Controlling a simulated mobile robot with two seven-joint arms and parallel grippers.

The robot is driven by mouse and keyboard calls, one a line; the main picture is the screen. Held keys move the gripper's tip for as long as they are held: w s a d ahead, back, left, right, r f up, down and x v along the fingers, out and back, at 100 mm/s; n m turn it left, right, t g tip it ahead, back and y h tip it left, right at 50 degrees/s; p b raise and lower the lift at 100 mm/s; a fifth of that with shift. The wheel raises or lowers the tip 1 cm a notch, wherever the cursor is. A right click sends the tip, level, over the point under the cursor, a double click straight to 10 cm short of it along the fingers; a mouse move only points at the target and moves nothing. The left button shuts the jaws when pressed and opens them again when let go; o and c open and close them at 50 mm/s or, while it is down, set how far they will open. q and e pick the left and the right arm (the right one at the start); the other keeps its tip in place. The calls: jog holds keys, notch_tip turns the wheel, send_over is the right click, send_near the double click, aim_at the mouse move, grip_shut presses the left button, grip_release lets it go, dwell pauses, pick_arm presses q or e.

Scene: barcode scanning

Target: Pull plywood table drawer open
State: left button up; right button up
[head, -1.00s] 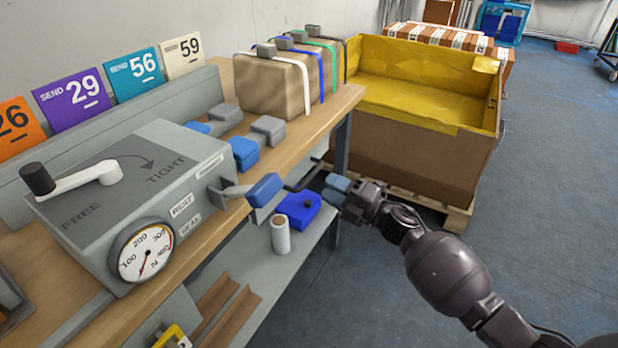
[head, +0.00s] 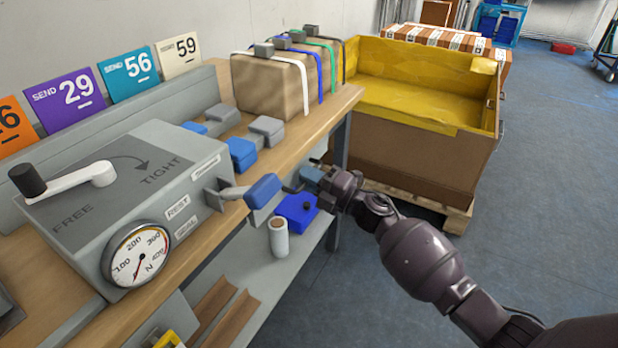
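The plywood table (head: 335,107) runs along the left, with a light wooden top and grey frame. A thin dark bar, possibly the drawer's handle, shows at the table's front edge near my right gripper (head: 312,177). No drawer front shows clearly. My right gripper has blue fingertips and reaches in from the lower right, pointing at this edge. Its fingertips are close to the dark bar; I cannot tell whether they touch it or how far apart they are. My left gripper is not in view.
A grey tensioner box (head: 130,190) with a blue-gripped lever (head: 263,190) stands on the table. A strapped parcel (head: 272,85) sits farther back. A blue box (head: 297,209) and a white roll (head: 279,238) are on the lower shelf. A yellow-lined crate (head: 420,150) stands behind my gripper.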

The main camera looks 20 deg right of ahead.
grip_shut()
jog(key=shift+s+d, duration=0.1)
